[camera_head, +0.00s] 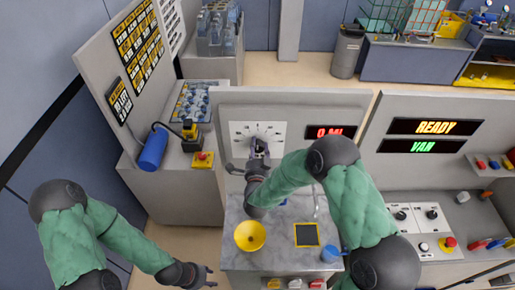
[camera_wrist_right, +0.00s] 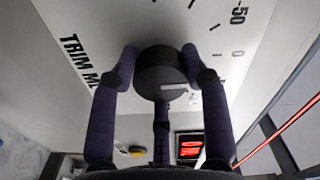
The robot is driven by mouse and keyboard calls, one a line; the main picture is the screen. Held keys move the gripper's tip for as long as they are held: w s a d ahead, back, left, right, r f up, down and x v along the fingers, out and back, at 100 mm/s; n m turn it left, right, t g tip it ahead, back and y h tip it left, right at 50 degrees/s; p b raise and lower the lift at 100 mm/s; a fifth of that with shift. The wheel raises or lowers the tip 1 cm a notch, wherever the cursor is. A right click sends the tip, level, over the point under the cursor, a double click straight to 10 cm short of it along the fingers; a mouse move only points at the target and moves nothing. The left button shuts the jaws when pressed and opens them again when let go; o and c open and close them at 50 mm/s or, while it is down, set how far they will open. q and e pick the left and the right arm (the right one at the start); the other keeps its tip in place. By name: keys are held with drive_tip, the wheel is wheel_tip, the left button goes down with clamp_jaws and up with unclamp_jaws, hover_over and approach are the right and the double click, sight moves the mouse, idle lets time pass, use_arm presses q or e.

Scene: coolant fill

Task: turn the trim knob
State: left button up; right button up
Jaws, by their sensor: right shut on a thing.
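The trim knob (camera_wrist_right: 160,72) is a dark round knob on a white dial face (camera_head: 245,132) with black tick marks and "TRIM" lettering. In the right wrist view my right gripper (camera_wrist_right: 160,62) has its purple-grey fingers around the knob, one on each side and one below, shut on it. In the head view the right gripper (camera_head: 258,150) is at the dial on the upright panel and hides most of the knob. My left gripper (camera_head: 208,275) hangs low, left of the counter, with fingers apart and empty.
A grey counter below the panel holds a yellow funnel (camera_head: 250,236), a dark yellow-edged square (camera_head: 307,235) and a blue item (camera_head: 330,253). A red display (camera_head: 330,132) is right of the dial.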

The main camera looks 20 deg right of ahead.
drive_tip(key=n+b, duration=0.2)
drive_tip(key=b, duration=0.1)
drive_tip(key=shift+f+n, duration=0.2)
drive_tip(key=shift+n, duration=0.1)
drive_tip(key=shift+r+n+b, duration=0.1)
drive_tip(key=shift+n+b, duration=1.25)
drive_tip(key=shift+n, duration=0.25)
drive_tip(key=o, duration=1.1)
drive_tip(key=shift+w, duration=0.1)
drive_tip(key=shift+o, duration=0.2)
